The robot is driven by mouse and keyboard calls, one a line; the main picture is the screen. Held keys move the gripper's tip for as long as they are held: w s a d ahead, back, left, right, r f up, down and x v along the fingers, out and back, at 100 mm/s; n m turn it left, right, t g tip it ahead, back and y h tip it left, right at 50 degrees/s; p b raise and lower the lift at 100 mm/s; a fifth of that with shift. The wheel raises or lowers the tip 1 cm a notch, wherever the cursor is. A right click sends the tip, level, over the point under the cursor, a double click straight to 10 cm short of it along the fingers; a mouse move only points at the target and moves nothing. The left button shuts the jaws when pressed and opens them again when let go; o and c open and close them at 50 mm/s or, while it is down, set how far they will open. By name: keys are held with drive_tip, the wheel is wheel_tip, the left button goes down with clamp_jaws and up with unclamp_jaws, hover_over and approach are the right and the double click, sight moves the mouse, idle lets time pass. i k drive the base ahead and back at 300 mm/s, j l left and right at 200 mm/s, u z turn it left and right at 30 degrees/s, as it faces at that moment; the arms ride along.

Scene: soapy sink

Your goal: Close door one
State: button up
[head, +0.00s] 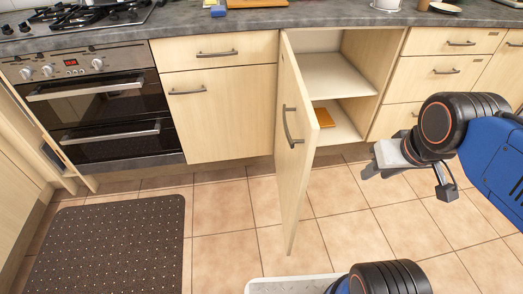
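A light wood cabinet door (291,145) stands wide open, hinged on its left side and swung out toward me. It has a dark curved handle (291,127) on its outer face. The open cabinet (340,75) shows pale shelves, with an orange item (324,117) on the lower shelf. My gripper (370,172) is at the right of the door, apart from it, in front of the drawers. The fingers are small and seen from the side, so I cannot tell how far apart they are.
A double oven (100,98) stands at the left below a hob (78,17). Drawers (440,66) line the right side. A dark mat (110,245) lies on the tiled floor at the left. Tiles right of the door are clear (350,235).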

sight(297, 127)
drive_tip(key=k+j+u, duration=0.2)
drive_tip(key=j, duration=0.4)
drive_tip(key=i+j+z, duration=0.25)
drive_tip(key=j+z, duration=0.2)
drive_tip(key=k+j+z, duration=0.1)
drive_tip(key=k, duration=0.5)
